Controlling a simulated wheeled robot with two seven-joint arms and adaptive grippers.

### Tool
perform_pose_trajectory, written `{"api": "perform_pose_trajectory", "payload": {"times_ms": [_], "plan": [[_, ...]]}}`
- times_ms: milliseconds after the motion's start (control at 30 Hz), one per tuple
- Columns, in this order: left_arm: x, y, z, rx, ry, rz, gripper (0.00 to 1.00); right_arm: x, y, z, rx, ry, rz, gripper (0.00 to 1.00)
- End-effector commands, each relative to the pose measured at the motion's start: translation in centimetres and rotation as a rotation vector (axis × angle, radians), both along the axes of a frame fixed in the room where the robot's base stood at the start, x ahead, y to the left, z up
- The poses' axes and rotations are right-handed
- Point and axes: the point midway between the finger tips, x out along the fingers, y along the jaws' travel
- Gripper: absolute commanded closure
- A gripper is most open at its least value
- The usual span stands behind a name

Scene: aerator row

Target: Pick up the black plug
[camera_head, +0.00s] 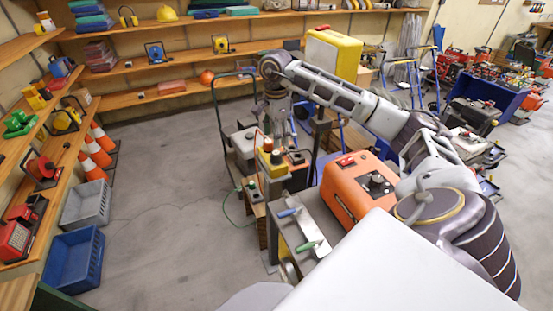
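I cannot make out a black plug for certain. Small dark parts show on the equipment row in the middle, among them a dark piece (296,158) beside a yellow-and-red control box (268,151). My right arm comes in from the right, reaches over the row and bends down at its far end. My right gripper (278,128) is down behind the row's near equipment, small and partly hidden. I cannot tell whether its fingers are open or hold anything. My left gripper is not in view.
An orange machine (359,189) with a black knob stands on the near bench, beside a plate with blue and green handles (306,246). A thin green cable (228,207) hangs at the row's left. Crates (74,258) and cones (92,165) stand left; the floor between is clear.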

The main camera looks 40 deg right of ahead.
Motion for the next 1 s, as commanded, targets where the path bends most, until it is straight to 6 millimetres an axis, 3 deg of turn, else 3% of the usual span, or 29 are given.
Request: {"api": "perform_pose_trajectory", "payload": {"times_ms": [400,1000], "plan": [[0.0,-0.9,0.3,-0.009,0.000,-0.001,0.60,0.0,0.0,-3.9,-0.001,0.001,0.000,0.38],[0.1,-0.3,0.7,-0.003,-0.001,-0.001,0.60,0.1,-0.2,-5.0,0.000,0.002,-0.001,0.38]]}}
